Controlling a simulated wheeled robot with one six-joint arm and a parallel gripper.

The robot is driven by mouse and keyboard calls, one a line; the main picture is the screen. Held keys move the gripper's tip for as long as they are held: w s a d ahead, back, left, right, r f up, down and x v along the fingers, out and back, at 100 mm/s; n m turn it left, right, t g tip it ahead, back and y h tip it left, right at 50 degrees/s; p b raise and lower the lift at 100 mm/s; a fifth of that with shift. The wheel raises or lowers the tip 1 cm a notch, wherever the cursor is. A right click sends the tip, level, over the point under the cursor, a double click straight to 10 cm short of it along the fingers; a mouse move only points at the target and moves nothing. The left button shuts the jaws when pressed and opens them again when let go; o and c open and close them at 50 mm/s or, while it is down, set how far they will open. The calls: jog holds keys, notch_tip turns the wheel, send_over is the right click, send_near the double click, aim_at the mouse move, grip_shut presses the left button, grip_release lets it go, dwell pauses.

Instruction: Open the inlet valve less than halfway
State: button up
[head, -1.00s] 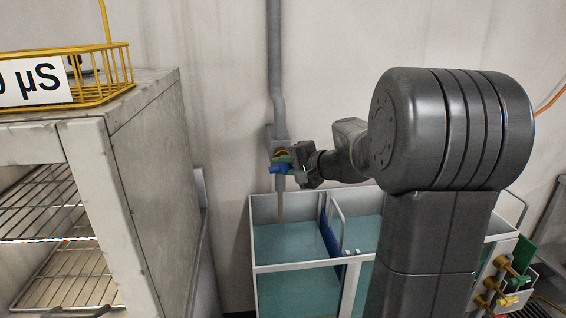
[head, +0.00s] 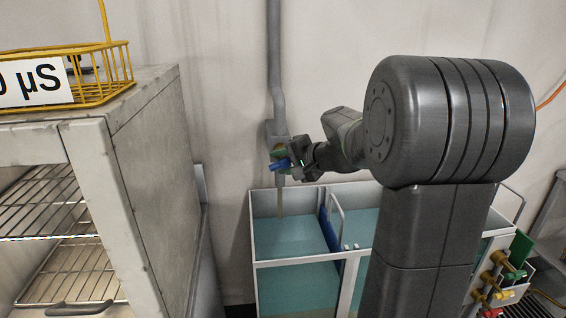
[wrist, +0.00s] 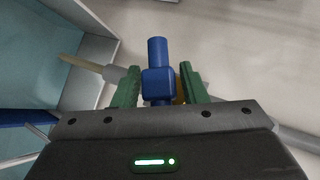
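The inlet valve sits at the lower end of a grey wall pipe, with a blue handle (head: 280,165) tilted up to the right. In the wrist view the blue handle (wrist: 157,84) stands between my green fingers. My gripper (head: 287,158) comes to the valve from the right. Part of the brass valve body shows behind the handle. A spout (head: 281,192) points down below the valve.
A white-walled tank (head: 293,262) with teal liquid stands below the valve. A blue panel and a pale hoop are inside it. A grey rack (head: 150,170) with wire shelves and a yellow basket (head: 100,92) stands at left. Small colored valves (head: 505,275) are at lower right.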

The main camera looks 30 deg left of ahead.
jog(key=v, duration=1.3)
jog(key=shift+d+r+b, duration=0.2)
jog(key=shift+d+b, duration=0.1)
jog(key=shift+d, duration=0.05)
jog(key=shift+s, duration=0.15)
jog(key=x, duration=1.4)
jog(key=shift+p, duration=0.3)
jog(key=shift+f, duration=0.1)
jog(key=shift+d, duration=0.1)
jog(key=shift+r, duration=0.2)
